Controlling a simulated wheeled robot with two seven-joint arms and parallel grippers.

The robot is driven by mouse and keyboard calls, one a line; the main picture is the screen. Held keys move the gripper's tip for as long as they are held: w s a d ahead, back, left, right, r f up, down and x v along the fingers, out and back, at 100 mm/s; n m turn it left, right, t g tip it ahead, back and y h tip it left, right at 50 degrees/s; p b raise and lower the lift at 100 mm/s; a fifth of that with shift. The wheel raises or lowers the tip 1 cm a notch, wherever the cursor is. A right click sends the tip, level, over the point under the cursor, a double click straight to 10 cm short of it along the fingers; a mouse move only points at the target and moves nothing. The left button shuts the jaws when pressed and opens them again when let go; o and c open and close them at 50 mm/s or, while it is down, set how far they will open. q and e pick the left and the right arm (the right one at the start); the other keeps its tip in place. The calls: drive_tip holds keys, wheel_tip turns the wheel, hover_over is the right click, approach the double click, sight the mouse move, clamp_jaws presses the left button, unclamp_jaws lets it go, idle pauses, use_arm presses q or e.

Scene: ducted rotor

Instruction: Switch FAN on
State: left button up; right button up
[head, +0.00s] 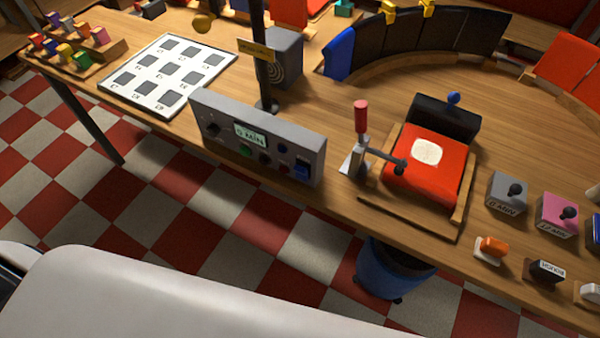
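A grey control panel (257,138) stands on the wooden table near its front edge, facing me. It carries a small display (250,136) reading about "0 MIN", a green button (246,151), dark knobs and a blue rocker switch (301,169) at its right end. I cannot read a FAN label on any of these. An orange switch (493,247), a black switch with a white label (546,270) and a white switch (591,293) sit along the front right edge. Neither of my grippers is in view.
A red-handled toggle clamp (361,120) stands beside a red padded block (430,165) on a wooden base. Grey (507,193) and pink (557,213) knob boxes are at the right. A black post (260,60) rises behind the panel. A blue bin (394,270) is below the edge.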

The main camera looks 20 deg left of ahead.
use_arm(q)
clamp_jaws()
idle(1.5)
